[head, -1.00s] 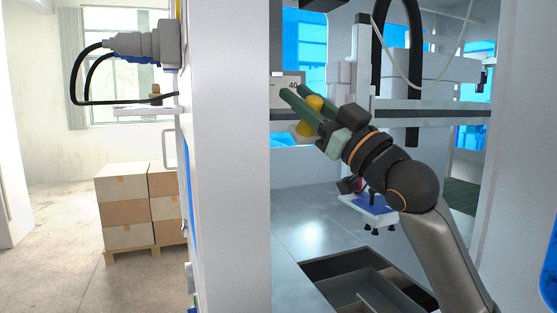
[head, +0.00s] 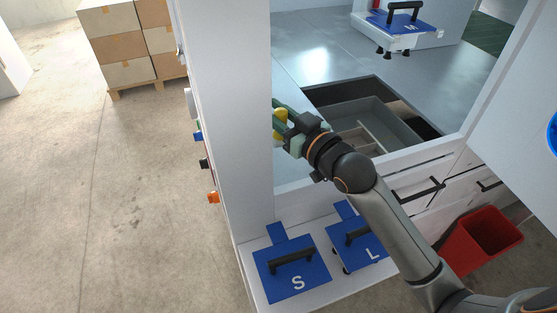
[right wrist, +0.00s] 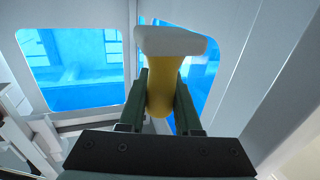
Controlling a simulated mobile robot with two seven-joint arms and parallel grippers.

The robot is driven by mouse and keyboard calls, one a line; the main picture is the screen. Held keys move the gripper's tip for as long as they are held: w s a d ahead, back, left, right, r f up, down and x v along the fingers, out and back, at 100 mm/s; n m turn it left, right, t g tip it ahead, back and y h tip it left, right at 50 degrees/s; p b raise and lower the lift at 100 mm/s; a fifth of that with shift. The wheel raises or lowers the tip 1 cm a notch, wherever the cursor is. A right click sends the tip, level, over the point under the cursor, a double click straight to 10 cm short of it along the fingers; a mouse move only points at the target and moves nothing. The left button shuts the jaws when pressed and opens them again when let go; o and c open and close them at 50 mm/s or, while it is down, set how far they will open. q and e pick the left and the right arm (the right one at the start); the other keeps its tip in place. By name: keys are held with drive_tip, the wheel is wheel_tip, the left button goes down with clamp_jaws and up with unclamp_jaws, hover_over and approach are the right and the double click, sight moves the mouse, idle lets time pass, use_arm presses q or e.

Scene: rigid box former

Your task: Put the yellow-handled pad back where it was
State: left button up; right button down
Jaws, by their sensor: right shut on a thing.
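My right gripper (head: 281,118) is shut on the yellow-handled pad (head: 280,126), inside the machine's opening and beside the white front post. The post hides part of the pad in the head view. In the right wrist view, the yellow handle (right wrist: 165,85) stands between the green fingers of the gripper (right wrist: 160,95). A white pad head (right wrist: 170,40) sits at its far end, clear of any surface that I can make out. My left gripper is not in view.
The white post (head: 225,110) stands close at the gripper's left. An open pit (head: 375,120) with grey dividers lies behind the arm. Blue plates marked S (head: 292,270) and L (head: 358,245) rest on the front ledge. A red bin (head: 482,240) stands at right. A blue-topped tool (head: 395,25) hangs behind.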

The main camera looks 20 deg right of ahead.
wheel_tip(320, 180, down, 10)
drive_tip(key=shift+s+r+b, duration=0.1)
drive_tip(key=shift+r+b, duration=0.05)
drive_tip(key=shift+b, duration=0.25)
drive_tip(key=c, duration=0.6)
unclamp_jaws()
drive_tip(key=v, duration=0.7)
drive_tip(key=shift+s+r, duration=0.1)
drive_tip(key=shift+s, duration=0.1)
